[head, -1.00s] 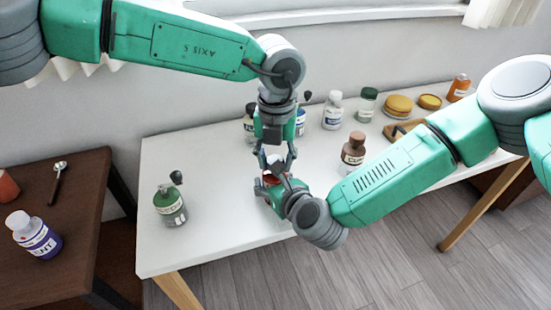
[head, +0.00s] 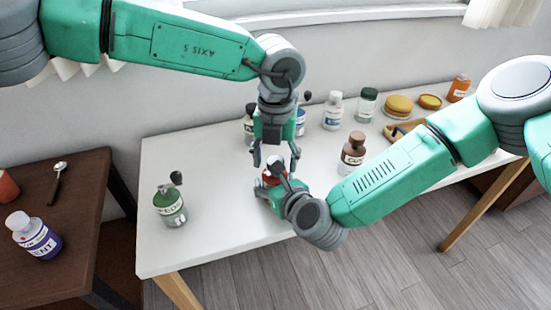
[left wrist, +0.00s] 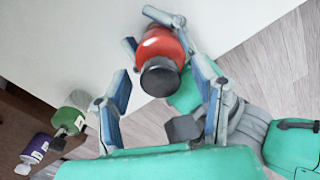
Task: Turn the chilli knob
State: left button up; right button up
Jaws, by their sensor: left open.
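The red chilli jar (head: 270,179) is over the white table, largely hidden in the head view. In the left wrist view its red body (left wrist: 160,43) and black knob (left wrist: 160,78) show clearly. My left gripper (head: 276,156) is open just above the jar. In the left wrist view its two fingers (left wrist: 163,88) stand apart on either side of the knob, with gaps. My right gripper (head: 268,187) reaches in from the lower right, its fingers on both sides of the jar body, which it appears to hold. Whether the jar's base touches the table is hidden.
A brown-capped jar (head: 352,153) stands right of the grippers, with several jars behind. A dark side table (head: 75,185) holds a purple jar (head: 36,236). The table's front left is clear.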

aim_at(276, 159)
pick_arm(q)
notch_tip(276, 159, up, 12)
dwell(0.4)
jog(key=shift+w+d+f, duration=0.1)
dwell(0.3)
notch_tip(276, 159, down, 12)
jog(key=n, duration=0.3)
dwell(0.5)
jog(key=c, duration=1.2)
